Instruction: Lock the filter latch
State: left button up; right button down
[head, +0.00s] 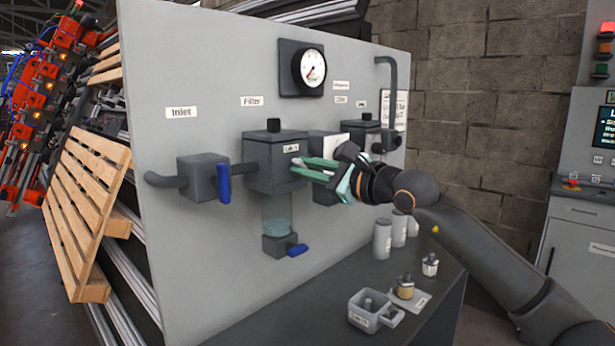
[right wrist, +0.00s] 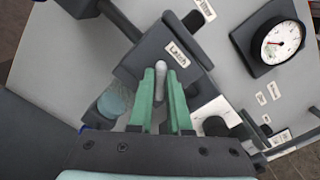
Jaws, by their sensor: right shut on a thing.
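The filter (head: 275,162) is a dark grey block on the panel, with a clear bowl (head: 276,211) under it. The block also shows in the right wrist view (right wrist: 133,69), with a label reading "Latch" (right wrist: 177,54). The latch (right wrist: 160,78) is a pale, rounded lever below this label. My right gripper (head: 298,167) reaches the filter block's right side; its green fingers (right wrist: 167,88) are shut on the latch, one on each side. In the head view, the fingers hide the latch. My left gripper is not in view.
A blue-handled inlet valve (head: 224,183) is left of the filter, and a blue drain handle (head: 298,250) is below the bowl. A gauge (head: 309,68) is above. A grey tray (head: 370,318) and small parts stand on the bench below my right arm.

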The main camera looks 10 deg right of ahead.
jog(key=n, duration=0.3)
jog(key=n+b, duration=0.1)
jog(key=n, duration=0.5)
jog(key=shift+f+n+b, duration=0.25)
jog(key=shift+n+b, duration=0.05)
jog(key=shift+b, duration=0.05)
dwell(0.4)
jog(key=c, duration=0.9)
grip_release()
jog(key=shift+o, duration=0.2)
jog(key=shift+s, duration=0.1)
